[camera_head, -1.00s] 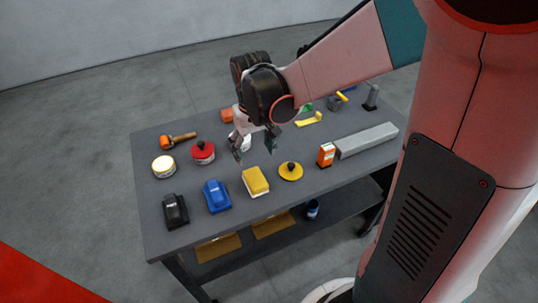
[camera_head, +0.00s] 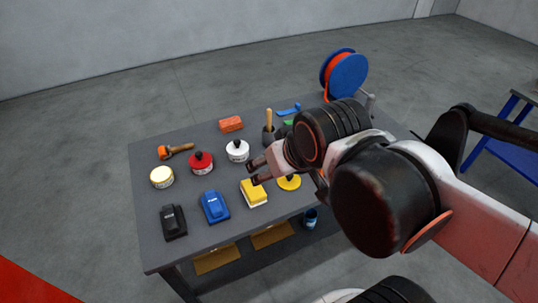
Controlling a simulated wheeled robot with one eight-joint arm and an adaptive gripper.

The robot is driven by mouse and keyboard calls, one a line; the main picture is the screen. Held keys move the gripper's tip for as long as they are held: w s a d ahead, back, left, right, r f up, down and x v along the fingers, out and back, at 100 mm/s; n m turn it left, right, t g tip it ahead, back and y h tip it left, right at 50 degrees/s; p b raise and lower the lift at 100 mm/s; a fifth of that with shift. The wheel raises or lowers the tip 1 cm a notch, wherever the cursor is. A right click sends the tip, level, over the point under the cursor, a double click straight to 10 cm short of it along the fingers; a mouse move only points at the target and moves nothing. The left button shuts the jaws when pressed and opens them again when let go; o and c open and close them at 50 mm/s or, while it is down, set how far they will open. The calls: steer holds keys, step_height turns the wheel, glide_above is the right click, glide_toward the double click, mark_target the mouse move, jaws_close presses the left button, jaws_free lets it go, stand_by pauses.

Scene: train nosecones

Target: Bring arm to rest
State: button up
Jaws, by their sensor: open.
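My gripper (camera_head: 260,172) is open and empty. The arm hides much of the right part of the table. I cannot tell the exact height of the fingers above the tabletop.
On the table are a black block (camera_head: 173,222), a blue block (camera_head: 214,206), a yellow block (camera_head: 253,193), a red-topped tin (camera_head: 201,163), a white tin (camera_head: 237,151) and a mallet (camera_head: 175,151). A blue reel (camera_head: 346,76) stands at the back. A blue stand (camera_head: 500,150) is at right.

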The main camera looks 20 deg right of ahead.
steer(key=shift+s, duration=0.1)
step_height(320, 180, down, 3)
steer(key=b, duration=0.3)
steer(key=shift+f, duration=0.15)
steer(key=shift+o, duration=0.4)
stand_by(0.6)
